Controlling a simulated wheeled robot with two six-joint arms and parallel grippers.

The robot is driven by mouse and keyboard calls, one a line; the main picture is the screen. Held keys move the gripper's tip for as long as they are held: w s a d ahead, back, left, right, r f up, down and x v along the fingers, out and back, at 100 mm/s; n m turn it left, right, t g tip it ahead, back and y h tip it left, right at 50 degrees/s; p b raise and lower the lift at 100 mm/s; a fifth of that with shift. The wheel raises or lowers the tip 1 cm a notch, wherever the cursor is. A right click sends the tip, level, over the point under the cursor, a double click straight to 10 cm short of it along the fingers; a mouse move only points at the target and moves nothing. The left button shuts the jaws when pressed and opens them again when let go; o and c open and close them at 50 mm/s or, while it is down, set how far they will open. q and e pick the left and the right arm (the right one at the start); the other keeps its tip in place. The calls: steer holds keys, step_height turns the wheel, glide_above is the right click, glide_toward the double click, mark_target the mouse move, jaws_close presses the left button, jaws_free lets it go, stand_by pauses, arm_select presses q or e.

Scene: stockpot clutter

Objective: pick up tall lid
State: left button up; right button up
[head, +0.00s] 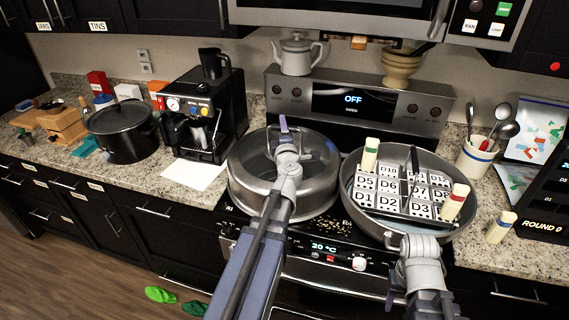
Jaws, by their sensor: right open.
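A wide steel pot (240,185) stands on the left of the stovetop with a grey, shiny top that looks like a lid. My left arm crosses in front of it and hides its middle. My left gripper (284,128) is over the pot's far half, seen from behind; its jaws and any contact with the lid are unclear. A black pot (125,140) with a dark lid (118,114) stands on the left counter. I cannot tell which lid is the tall one.
A wide pan (352,212) on the right burner holds labelled tiles and bottle-like pieces. A utensil crock (476,160) stands at the right. White paper (195,174) lies on the counter.

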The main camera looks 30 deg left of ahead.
arm_select(q)
steer(key=x, duration=0.4)
steer(key=shift+w+d+f, duration=0.1)
steer(key=shift+w+f, duration=0.2)
steer(key=shift+w, duration=0.15)
steer(key=shift+s+d, duration=0.1)
jaws_close()
stand_by(0.8)
